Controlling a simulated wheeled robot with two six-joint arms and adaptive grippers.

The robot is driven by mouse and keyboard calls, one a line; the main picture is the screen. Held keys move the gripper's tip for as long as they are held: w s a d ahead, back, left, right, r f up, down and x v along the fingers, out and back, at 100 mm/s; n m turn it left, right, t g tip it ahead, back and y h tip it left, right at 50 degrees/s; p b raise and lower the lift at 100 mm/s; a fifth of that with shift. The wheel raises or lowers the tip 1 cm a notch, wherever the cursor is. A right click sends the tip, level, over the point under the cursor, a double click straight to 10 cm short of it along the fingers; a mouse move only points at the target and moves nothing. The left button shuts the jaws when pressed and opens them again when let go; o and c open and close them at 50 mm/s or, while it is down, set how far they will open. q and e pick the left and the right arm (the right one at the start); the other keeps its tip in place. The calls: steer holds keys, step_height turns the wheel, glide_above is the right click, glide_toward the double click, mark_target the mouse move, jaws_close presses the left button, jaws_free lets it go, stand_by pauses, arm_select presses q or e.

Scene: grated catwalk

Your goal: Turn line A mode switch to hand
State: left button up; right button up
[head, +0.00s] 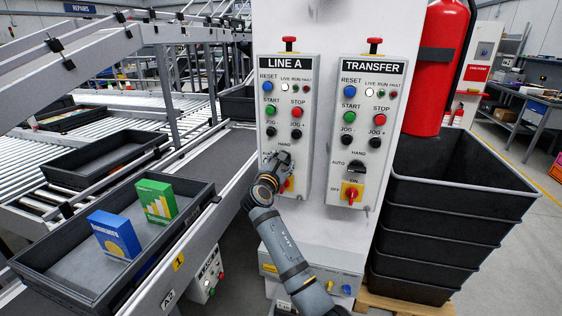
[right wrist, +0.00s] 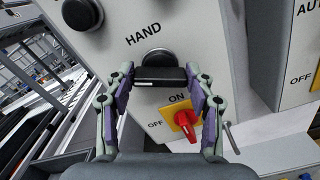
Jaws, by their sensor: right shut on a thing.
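The line A panel (head: 288,130) is a grey box on the white column, headed LINE A. Its black mode switch (right wrist: 160,74) sits below the HAND label (right wrist: 143,35) in the right wrist view. My right gripper (right wrist: 160,82) is shut on the switch's black bar, one finger at each end. I cannot tell which label the bar points at. In the head view my right gripper (head: 281,160) covers most of the switch and the AUTO label; HAND shows just above. My left gripper is not in view.
A red rotary switch on yellow (right wrist: 183,121), marked ON, is just below the gripper. The similar TRANSFER panel (head: 364,130) stands to the right. Black stacked crates (head: 440,215) and a red fire extinguisher (head: 437,70) are farther right. A tray (head: 60,270) with two boxes is left.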

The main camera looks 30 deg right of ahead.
steer(key=shift+s+f+m+b, duration=0.15)
steer(key=shift+m+b, duration=1.1)
steer(key=shift+m, duration=1.9)
steer(key=shift+w+f+m+b, duration=0.1)
steer(key=shift+m+b, duration=1.1)
steer(key=shift+m, duration=1.95)
steer(key=o, duration=1.2)
steer(key=shift+c, duration=0.2)
steer(key=shift+r, duration=0.1)
